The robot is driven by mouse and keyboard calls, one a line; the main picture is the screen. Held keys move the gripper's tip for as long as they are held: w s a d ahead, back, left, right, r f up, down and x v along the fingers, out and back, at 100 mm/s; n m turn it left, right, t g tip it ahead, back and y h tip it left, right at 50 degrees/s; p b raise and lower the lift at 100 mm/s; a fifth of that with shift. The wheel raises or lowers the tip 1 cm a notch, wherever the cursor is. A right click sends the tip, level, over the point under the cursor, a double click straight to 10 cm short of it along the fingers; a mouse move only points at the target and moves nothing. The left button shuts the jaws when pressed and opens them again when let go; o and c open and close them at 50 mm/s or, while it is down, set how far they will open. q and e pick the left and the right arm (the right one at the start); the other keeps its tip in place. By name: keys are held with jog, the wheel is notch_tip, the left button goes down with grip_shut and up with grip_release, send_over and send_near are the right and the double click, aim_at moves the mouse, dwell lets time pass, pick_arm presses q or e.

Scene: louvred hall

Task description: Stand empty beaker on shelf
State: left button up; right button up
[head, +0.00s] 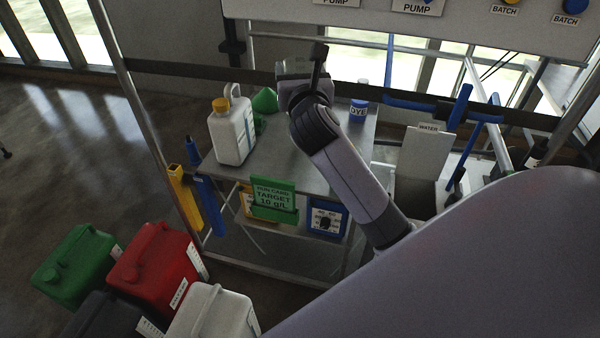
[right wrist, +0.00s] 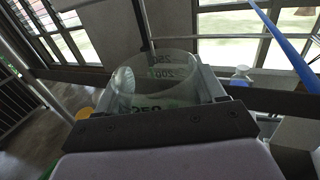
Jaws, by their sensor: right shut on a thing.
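A clear beaker (right wrist: 150,75) with printed volume marks shows in the right wrist view, between the fingers of my right gripper (right wrist: 160,122). The gripper is shut on it. The beaker looks empty; green shows through its lower wall. In the head view my right gripper (head: 302,88) is over the back part of a steel table (head: 285,150), and my own wrist hides most of the beaker there. The table has a lower shelf (head: 285,255). I cannot tell which surface is the named shelf. My left gripper is not in view.
A white jug with an orange cap (head: 232,135), a green funnel-like thing (head: 264,100) and a blue DYE pot (head: 358,111) stand on the table. Green (head: 75,265), red (head: 155,262) and white (head: 212,315) canisters stand at lower left. A panel (head: 450,25) hangs above.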

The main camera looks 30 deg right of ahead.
jog(key=shift+f+b, duration=3.2)
jog(key=shift+f, duration=6.7)
jog(key=o, duration=1.4)
jog(key=shift+o, duration=0.2)
